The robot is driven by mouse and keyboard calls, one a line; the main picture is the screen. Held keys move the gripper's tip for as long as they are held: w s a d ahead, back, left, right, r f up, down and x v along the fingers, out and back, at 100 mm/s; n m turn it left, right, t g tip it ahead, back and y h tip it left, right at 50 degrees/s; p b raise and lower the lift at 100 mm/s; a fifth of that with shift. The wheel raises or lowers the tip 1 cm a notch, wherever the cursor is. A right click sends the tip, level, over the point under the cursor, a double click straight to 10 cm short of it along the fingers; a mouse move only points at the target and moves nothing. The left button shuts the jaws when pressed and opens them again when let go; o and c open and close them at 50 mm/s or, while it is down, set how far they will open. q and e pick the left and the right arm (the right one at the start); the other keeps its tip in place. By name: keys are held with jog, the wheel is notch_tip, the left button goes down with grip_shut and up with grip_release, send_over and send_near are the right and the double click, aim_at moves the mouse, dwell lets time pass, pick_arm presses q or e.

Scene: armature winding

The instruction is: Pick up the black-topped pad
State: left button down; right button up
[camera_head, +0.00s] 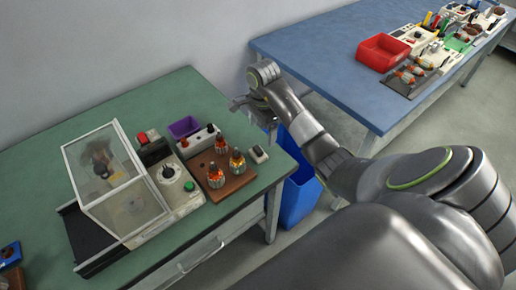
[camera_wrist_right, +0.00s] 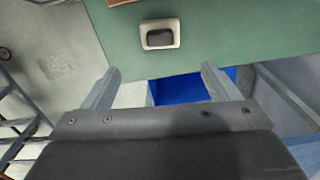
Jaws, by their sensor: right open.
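The black-topped pad (camera_head: 258,154) lies on the green table near its right edge, just right of a brown wooden board. In the right wrist view the pad (camera_wrist_right: 160,34) shows a dark top on a pale base, ahead of the fingertips. My right gripper (camera_head: 255,107) hangs beyond the table's right edge, behind the pad and apart from it. In the right wrist view its two fingers (camera_wrist_right: 160,72) are spread wide with nothing between them. My left gripper is not in view.
The brown board (camera_head: 234,184) holds several small wound armatures beside the pad. A purple bin (camera_head: 184,127) and a machine with a clear guard (camera_head: 115,180) stand further left. A blue bin (camera_head: 298,195) is below the table edge. A blue table (camera_head: 330,60) stands behind.

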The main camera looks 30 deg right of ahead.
aim_at(260, 148)
jog(key=shift+a+f+b, duration=0.1)
jog(key=shift+f+b, duration=2.2)
jog(key=shift+f, duration=0.5)
jog(key=shift+f+b, duration=0.45)
jog(key=shift+w+a+f+p, duration=0.1)
jog(key=shift+a+f+p, duration=0.15)
jog(key=shift+f+p, duration=0.65)
jog(key=shift+f, duration=0.75)
jog(key=c, duration=1.1)
jog(key=shift+r, duration=0.15)
